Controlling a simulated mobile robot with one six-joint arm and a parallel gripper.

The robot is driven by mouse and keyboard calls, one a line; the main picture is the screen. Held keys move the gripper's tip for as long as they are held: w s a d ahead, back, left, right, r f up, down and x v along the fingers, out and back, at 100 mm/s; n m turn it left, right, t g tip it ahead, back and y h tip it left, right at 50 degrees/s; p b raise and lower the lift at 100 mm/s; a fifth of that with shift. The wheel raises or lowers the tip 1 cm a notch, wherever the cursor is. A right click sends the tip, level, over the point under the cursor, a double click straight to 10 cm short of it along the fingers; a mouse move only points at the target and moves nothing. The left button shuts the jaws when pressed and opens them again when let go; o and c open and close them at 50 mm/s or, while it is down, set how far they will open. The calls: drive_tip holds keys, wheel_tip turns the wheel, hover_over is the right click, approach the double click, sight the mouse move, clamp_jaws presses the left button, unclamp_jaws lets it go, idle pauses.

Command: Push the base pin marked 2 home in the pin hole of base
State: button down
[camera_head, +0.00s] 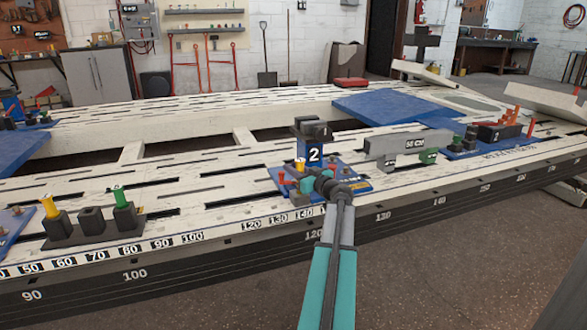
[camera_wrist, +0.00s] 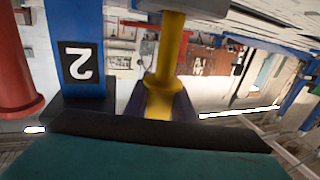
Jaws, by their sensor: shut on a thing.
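A yellow pin (camera_wrist: 168,55) stands near the middle of the upside-down wrist view, with a collar partway along it. My gripper (camera_wrist: 158,106) is shut on its end, with dark fingers on either side. The pin's other end meets a grey block (camera_wrist: 195,8) at the top edge; how deep it sits there I cannot tell. A blue post (camera_wrist: 78,22) with a "2" plate is beside it. In the head view, the post marked 2 (camera_head: 314,153) rises from a blue base (camera_head: 352,184), and my dark wrist partly covers the base's front.
A red cylinder (camera_wrist: 12,65) stands close on the left in the wrist view. A grey gauge block (camera_head: 408,143) is on the bench to the right. A dark holder (camera_head: 92,229) with yellow and green pins is at left. A blue plate (camera_head: 390,103) lies behind.

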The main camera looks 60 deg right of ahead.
drive_tip(key=shift+f, duration=1)
drive_tip(key=c, duration=1.4)
unclamp_jaws()
drive_tip(key=shift+f, duration=0.1)
drive_tip(key=shift+c, duration=0.2)
drive_tip(key=p+v, duration=0.4)
drive_tip(key=v, duration=0.9)
drive_tip(key=shift+s+a+p, duration=0.2)
drive_tip(key=shift+s+p, duration=0.1)
drive_tip(key=shift+p, duration=0.05)
drive_tip(key=shift+s, duration=0.1)
